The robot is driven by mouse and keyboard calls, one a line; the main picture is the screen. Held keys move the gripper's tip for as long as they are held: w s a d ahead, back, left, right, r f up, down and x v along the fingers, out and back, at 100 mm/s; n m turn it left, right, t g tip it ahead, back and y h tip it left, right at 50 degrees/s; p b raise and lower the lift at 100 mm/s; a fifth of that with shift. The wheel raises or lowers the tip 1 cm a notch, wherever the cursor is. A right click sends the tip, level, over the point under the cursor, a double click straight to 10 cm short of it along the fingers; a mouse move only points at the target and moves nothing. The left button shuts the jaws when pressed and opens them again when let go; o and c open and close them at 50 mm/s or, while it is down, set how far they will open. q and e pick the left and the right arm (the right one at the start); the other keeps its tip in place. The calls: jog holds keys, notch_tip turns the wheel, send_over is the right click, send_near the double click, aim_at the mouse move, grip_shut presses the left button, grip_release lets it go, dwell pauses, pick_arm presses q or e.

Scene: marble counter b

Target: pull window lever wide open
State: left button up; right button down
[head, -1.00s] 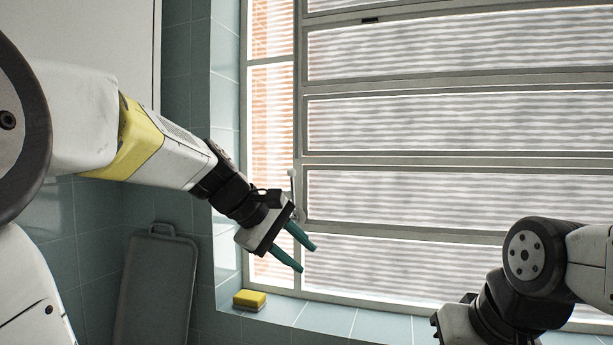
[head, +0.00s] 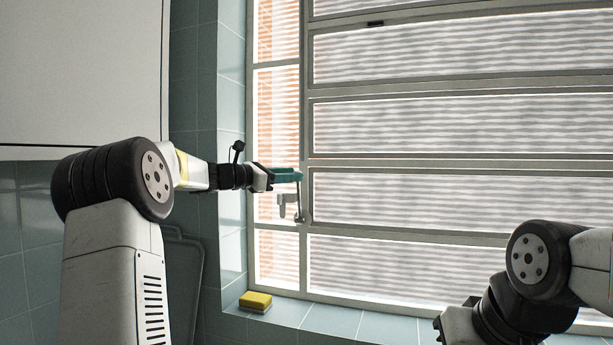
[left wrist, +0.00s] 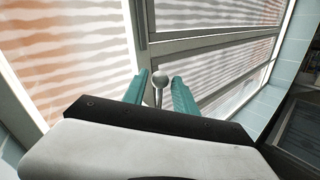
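The window lever (head: 299,207) is a thin grey metal handle at the lower left of the louvred window frame (head: 304,130). In the left wrist view its round knob (left wrist: 160,79) sits between the two teal fingers of my left gripper (left wrist: 159,92). Gaps show on both sides of the knob, so the fingers are open around it. In the head view my left gripper (head: 287,174) points right at the lever's upper end and hides part of it. My right gripper (head: 440,328) is at the lower right, only partly seen; its fingers are hidden.
A yellow sponge (head: 255,301) lies on the tiled sill (head: 330,321) below the lever. A grey tray (head: 183,275) leans against the tiled wall behind my left arm. A white cabinet (head: 75,75) hangs at upper left. The space before the window panes is clear.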

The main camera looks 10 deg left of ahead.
pick_arm(q)
jog(key=shift+x, duration=1.5)
grip_shut()
